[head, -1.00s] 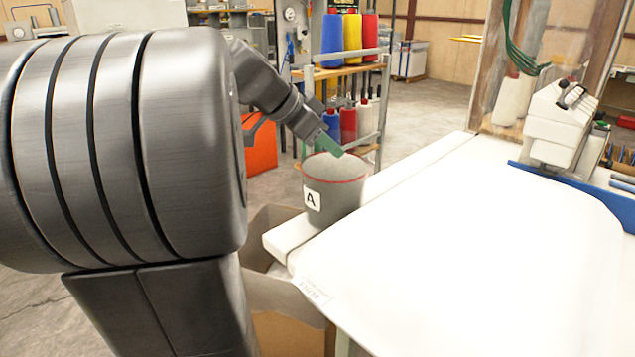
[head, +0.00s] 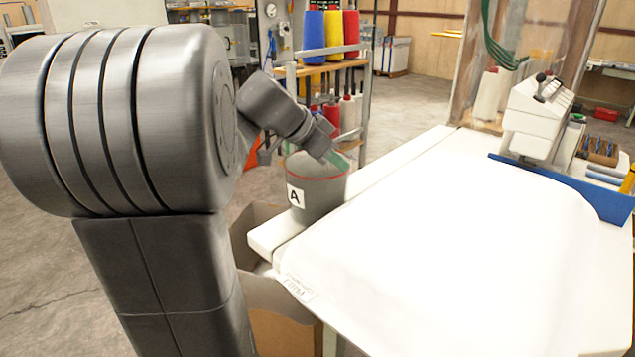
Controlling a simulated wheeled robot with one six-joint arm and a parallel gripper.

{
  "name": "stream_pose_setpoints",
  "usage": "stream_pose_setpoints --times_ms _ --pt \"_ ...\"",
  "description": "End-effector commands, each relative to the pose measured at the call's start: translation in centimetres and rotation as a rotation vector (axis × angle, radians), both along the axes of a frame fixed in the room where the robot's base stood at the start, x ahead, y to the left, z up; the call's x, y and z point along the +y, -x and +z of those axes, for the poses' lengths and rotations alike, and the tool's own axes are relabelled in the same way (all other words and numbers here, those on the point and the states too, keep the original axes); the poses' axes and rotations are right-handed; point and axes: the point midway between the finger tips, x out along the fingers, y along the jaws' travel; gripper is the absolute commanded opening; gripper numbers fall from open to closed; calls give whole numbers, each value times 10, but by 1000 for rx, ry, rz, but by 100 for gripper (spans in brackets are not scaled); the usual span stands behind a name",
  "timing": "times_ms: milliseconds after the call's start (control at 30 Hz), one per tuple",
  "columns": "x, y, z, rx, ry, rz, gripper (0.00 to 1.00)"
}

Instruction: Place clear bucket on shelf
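The clear bucket (head: 318,193), greyish and see-through with a red line near its rim and a white "A" label, stands upright on the narrow white shelf (head: 272,232) along the left edge of the white table. The fingertips overlap the rim in this view. I cannot tell whether they grip it, or whether they are open or shut.
A white sheet (head: 450,230) covers the table. A blue-edged tray (head: 560,188) and a white machine (head: 540,115) stand at the back right. A cardboard box (head: 275,315) is below the shelf. A spool rack (head: 330,65) stands behind.

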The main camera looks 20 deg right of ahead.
Motion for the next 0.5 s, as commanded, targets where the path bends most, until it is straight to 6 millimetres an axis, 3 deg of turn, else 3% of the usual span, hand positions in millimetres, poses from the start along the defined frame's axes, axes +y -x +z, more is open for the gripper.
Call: stream_pose_setpoints --times_ms 33,100,500 --pt "0 0 0 0 0 0 14" --pt "0 0 0 0 0 0 0" --pt "0 0 0 0 0 0 0"
